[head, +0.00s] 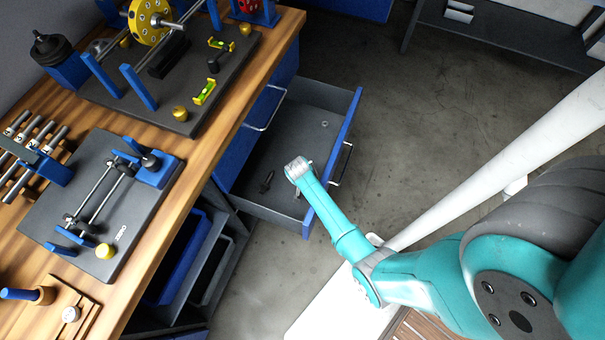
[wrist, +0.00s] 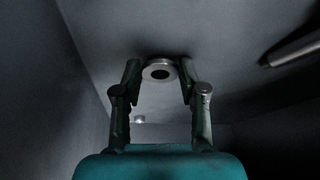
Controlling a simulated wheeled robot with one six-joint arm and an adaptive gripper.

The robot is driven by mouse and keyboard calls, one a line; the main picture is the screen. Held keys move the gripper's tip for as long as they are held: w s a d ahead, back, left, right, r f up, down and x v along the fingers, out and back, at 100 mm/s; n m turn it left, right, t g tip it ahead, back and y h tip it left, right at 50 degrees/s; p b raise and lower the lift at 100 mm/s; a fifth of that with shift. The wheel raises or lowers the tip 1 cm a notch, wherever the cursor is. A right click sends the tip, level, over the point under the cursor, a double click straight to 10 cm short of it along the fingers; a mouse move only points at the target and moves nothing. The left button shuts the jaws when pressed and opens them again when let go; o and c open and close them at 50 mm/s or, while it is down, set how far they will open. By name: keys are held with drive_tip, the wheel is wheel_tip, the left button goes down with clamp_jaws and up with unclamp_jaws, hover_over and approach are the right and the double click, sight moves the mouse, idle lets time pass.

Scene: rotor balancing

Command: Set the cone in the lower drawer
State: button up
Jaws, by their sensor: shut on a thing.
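The open drawer (head: 288,128) has grey inside walls and a blue front with a bar handle. My arm reaches down into its near right part, and the wrist hides most of my gripper in the head view. In the wrist view, my gripper (wrist: 160,78) is shut on the cone (wrist: 160,63), which shows as a pale grey round end with a dark hole between the fingertips. The cone is inside the drawer, close to a grey surface; I cannot tell whether it touches it. In the head view the cone is hidden.
A dark slim object (head: 266,182) lies in the drawer, and a small ring (head: 323,124) lies farther back. The wooden bench (head: 160,225) with balancing fixtures stands to the left. Blue bins (head: 184,258) are beneath it. Open floor (head: 430,110) lies to the right.

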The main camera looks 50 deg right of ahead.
drive_tip(key=o, duration=1.2)
drive_tip(key=v, duration=1.2)
drive_tip(key=shift+r, duration=0.15)
